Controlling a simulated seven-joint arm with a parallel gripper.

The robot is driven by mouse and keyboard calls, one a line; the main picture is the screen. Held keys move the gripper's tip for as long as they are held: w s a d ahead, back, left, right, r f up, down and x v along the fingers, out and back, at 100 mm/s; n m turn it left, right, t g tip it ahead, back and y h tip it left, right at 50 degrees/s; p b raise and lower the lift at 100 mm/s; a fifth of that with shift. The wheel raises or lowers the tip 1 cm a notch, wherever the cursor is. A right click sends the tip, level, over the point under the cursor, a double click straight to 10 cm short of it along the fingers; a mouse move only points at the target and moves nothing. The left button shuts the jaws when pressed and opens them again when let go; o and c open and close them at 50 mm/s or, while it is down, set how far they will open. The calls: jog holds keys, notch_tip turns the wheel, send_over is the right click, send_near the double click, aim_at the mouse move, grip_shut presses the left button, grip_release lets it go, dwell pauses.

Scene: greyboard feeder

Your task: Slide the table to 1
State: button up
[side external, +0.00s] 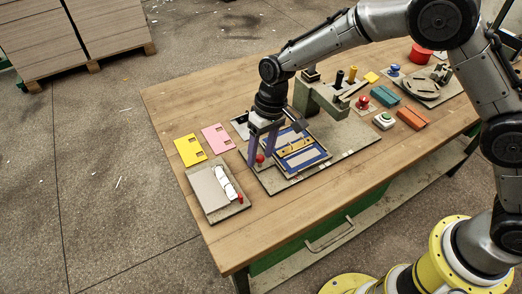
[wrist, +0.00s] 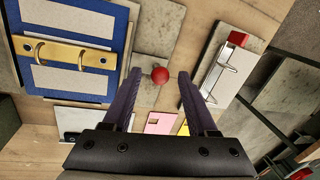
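The sliding table appears to be the blue-edged grey panel (side external: 290,141) with a yellow bar across it, lying on a grey base plate (side external: 350,148). It also shows at the left of the wrist view (wrist: 70,20). A red ball knob (side external: 260,158) sits beside the panel; in the wrist view the knob (wrist: 160,75) is between my fingertips. My gripper (side external: 260,155) is open and points down, with a finger on each side of the knob (wrist: 161,74). I cannot tell whether either finger touches it. No position number is readable.
A grey board with a white clip and red end (side external: 208,190) lies near the front left corner. Yellow (side external: 190,150) and pink (side external: 217,138) cards lie behind it. A grey-green bracket (side external: 322,98), a red button (side external: 362,102) and orange blocks (side external: 411,117) stand to the right.

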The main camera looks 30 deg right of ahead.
grip_shut()
jog(key=shift+d, duration=0.1)
dwell(1.2)
